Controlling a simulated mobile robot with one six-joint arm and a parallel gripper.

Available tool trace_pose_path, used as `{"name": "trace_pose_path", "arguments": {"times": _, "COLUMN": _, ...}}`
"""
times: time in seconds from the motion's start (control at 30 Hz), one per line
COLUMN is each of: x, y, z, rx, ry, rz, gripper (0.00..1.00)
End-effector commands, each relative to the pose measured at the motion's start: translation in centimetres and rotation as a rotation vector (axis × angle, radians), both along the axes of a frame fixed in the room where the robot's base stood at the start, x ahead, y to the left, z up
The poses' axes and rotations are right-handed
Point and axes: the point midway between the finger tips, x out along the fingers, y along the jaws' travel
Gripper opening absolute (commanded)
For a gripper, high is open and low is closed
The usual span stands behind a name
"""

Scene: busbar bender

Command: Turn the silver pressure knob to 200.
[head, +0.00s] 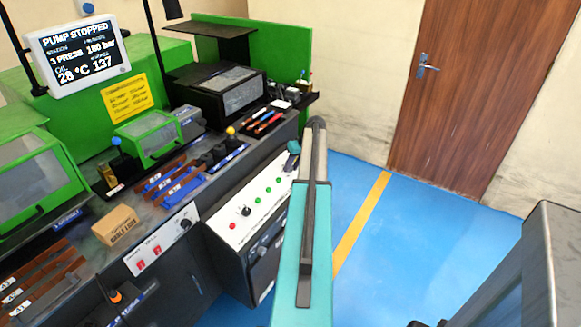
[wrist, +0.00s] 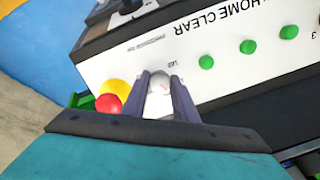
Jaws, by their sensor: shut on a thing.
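The silver pressure knob (wrist: 159,96) sits on the white control panel (wrist: 210,62), between the two dark fingers of my gripper (wrist: 162,80) in the wrist view. The fingers are shut on its sides. Its pointer and most of its scale are hidden or too small to read. In the head view the panel (head: 243,222) stands left of my teal arm, and the knob is not clearly visible there. The screen (head: 78,56) reads "PUMP STOPPED", station "3 PRESS" and a pressure that looks like 180 bar.
Several green buttons (wrist: 248,46) line the panel beside the knob. A red button (wrist: 108,103) and a yellow part (wrist: 116,88) lie close left of my fingers in the wrist view. A black selector (head: 246,211) is on the panel. Blue floor (head: 430,235) is open to the right.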

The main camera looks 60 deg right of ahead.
Motion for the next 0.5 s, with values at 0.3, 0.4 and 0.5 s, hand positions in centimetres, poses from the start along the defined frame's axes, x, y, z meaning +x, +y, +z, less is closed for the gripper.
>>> {"name": "trace_pose_path", "arguments": {"times": 0.3, "x": 0.0, "y": 0.19, "z": -0.06, "rx": 0.117, "ry": 0.001, "rz": -0.222, "gripper": 0.04}}
{"name": "trace_pose_path", "arguments": {"times": 0.4, "x": -0.01, "y": 0.18, "z": -0.07, "rx": 0.139, "ry": 0.001, "rz": -0.269, "gripper": 0.04}}
{"name": "trace_pose_path", "arguments": {"times": 0.5, "x": -0.01, "y": 0.19, "z": -0.08, "rx": 0.156, "ry": 0.0, "rz": -0.303, "gripper": 0.04}}
